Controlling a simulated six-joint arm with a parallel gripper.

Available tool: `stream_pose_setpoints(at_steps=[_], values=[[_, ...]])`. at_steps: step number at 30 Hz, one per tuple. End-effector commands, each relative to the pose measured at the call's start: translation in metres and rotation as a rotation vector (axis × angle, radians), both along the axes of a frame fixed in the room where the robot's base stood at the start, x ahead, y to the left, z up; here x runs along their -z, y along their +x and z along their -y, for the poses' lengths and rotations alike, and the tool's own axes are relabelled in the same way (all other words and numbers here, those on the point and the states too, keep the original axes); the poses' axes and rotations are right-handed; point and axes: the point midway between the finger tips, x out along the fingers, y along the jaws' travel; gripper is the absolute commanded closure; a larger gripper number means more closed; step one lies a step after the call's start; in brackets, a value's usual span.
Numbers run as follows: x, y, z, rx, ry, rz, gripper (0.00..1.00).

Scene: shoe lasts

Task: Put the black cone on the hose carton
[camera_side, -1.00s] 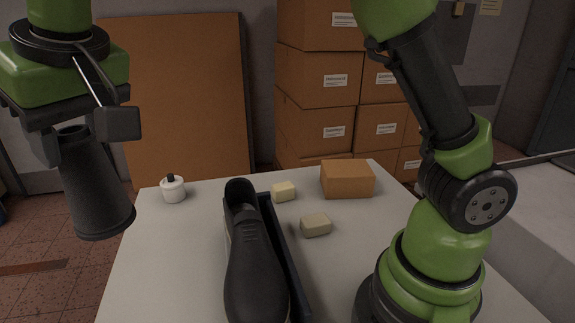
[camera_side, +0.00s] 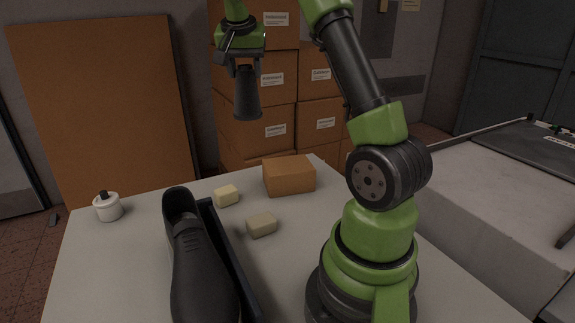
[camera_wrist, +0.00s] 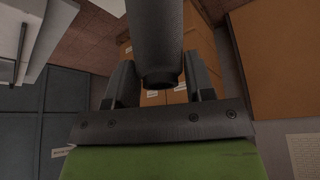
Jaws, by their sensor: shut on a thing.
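The black cone (camera_side: 247,98) hangs from my gripper (camera_side: 243,70), narrow end up and wide end down, in the air. In the side view it shows in front of the stacked boxes, above the level of the table top. My gripper is shut on its upper part. The wrist view shows the dark cone (camera_wrist: 155,38) between the two fingers (camera_wrist: 160,84). A plain brown carton (camera_side: 289,176), which looks like the hose carton, sits on the table's back edge area. Its top is bare, and the cone is apart from it, higher in the picture and slightly left.
Two pale blocks (camera_side: 227,196) (camera_side: 262,225) and a white jar with a black knob (camera_side: 108,207) stand on the table (camera_side: 120,265). Large boxes (camera_side: 255,135) are stacked behind.

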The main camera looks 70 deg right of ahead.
Motion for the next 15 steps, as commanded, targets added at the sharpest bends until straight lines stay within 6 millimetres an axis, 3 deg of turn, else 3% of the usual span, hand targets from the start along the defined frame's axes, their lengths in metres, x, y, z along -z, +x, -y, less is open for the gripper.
stream_pose_setpoints(at_steps=[1, 6, 12, 15], values=[[0.0, -0.016, 0.017, 0.061, -0.001, 0.001, 0.95], [0.0, -0.052, 0.05, 0.193, -0.001, 0.001, 0.95], [0.002, -0.081, 0.071, 0.293, 0.0, -0.001, 0.95], [0.017, -0.079, 0.069, 0.284, 0.001, -0.004, 0.95]])
